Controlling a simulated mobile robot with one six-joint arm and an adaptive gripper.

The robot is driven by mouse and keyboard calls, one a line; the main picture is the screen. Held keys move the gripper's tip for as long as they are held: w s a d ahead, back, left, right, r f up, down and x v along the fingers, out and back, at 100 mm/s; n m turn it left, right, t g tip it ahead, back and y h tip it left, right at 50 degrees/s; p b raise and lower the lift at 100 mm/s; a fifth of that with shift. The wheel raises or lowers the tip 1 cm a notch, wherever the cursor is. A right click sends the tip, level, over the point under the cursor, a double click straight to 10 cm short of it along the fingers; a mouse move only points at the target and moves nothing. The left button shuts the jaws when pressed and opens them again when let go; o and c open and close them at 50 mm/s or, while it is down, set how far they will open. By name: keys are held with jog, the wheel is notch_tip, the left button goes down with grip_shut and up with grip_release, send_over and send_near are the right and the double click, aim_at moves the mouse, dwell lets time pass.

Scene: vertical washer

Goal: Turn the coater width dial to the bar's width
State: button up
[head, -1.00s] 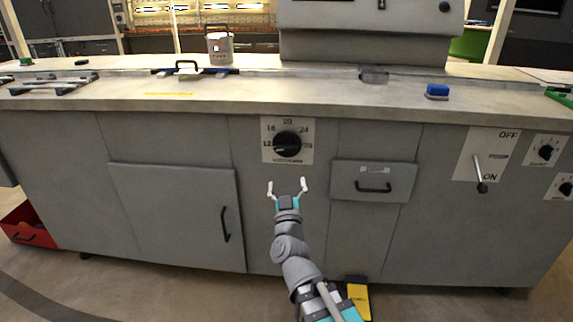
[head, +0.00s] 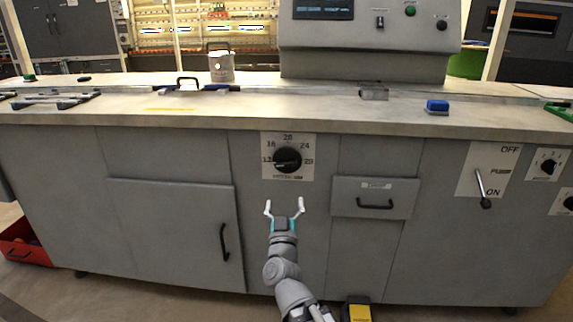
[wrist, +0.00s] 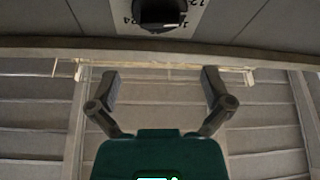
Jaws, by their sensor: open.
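The coater width dial (head: 287,160) is a round black knob on a white plate on the cabinet front, marked 12, 16, 20, 24 and 28. Its light pointer mark appears to face left, near 12. My gripper (head: 284,208) is open and empty, below the dial and apart from it. In the wrist view the dial (wrist: 160,12) is at the top edge, partly cut off, beyond my open fingers (wrist: 160,90). A bar with a black handle (head: 190,84) lies on the counter at the back left; its width marking is not readable.
A drawer (head: 373,198) with a black handle is right of my gripper, and a cabinet door (head: 175,235) is to the left. A pump lever (head: 480,185) is further right. A pail (head: 221,66) and a blue block (head: 437,106) stand on the counter.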

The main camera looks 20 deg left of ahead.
aim_at(285, 166)
jog(key=p+x, duration=0.4)
jog(key=x, duration=0.8)
jog(key=shift+w+r+p, duration=0.1)
jog(key=shift+w+p, duration=0.25)
jog(key=shift+w, duration=0.05)
jog(key=c, duration=0.9)
jog(key=shift+o, duration=0.2)
jog(key=shift+a+m+h, duration=0.1)
jog(key=shift+m+h, duration=0.3)
jog(key=shift+m, duration=0.2)
jog(key=m+h, duration=0.1)
jog(key=m, duration=0.2)
jog(key=m+h, duration=0.2)
jog(key=m, duration=0.1)
jog(key=shift+a+r+t, duration=0.1)
jog(key=shift+t, duration=0.3)
jog(key=m+h, duration=0.1)
jog(key=m, duration=0.2)
jog(key=m+h+p, duration=0.1)
jog(key=m+h, duration=0.1)
jog(key=m, duration=0.2)
jog(key=shift+g+h, duration=0.3)
jog(key=shift+g, duration=0.1)
jog(key=shift+p, duration=0.3)
